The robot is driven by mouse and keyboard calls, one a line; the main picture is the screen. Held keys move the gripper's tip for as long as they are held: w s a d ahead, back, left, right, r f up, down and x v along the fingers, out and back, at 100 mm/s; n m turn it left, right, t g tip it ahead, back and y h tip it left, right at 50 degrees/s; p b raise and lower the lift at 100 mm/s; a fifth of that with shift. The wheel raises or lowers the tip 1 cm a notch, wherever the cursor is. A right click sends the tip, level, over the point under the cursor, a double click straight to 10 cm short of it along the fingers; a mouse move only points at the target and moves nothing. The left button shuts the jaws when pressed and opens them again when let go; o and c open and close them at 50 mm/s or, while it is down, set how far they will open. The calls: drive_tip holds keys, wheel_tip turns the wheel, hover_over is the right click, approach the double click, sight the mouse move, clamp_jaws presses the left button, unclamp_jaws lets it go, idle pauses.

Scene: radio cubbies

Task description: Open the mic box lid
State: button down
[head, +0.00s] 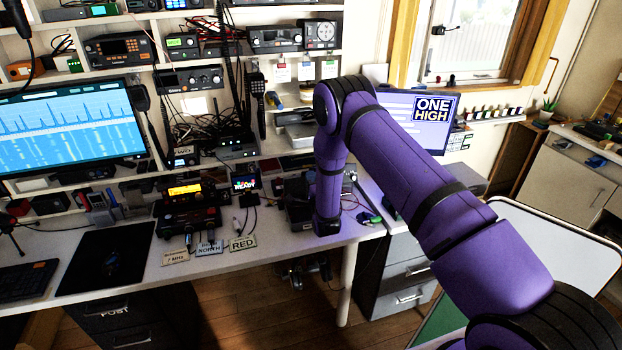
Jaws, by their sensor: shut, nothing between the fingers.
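My purple arm reaches in from the lower right, bends at the upper middle and drops to the desk (232,262). My gripper does not show, as the last purple link hides the arm's end. A dark grey box-like object (298,212) stands just left of that link and is partly hidden by it. I cannot tell whether it is the mic box or whether it has a lid. No other thing is clearly the mic box.
Radios (188,210) stand left of the arm, with small signs (243,243) along the desk's front edge. A large monitor (70,125) is at left. A screen (425,118) is behind the arm. Cables hang from the shelves.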

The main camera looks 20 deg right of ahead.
drive_tip(key=shift+w+r, duration=0.1)
drive_tip(key=shift+w, duration=0.05)
drive_tip(key=w+g, duration=0.1)
drive_tip(key=w+r+g, duration=0.1)
drive_tip(key=w, duration=0.1)
drive_tip(key=shift+w+r+g, duration=0.15)
drive_tip(key=shift+w+g, duration=0.25)
drive_tip(key=shift+w, duration=0.6)
drive_tip(key=shift+s, duration=0.1)
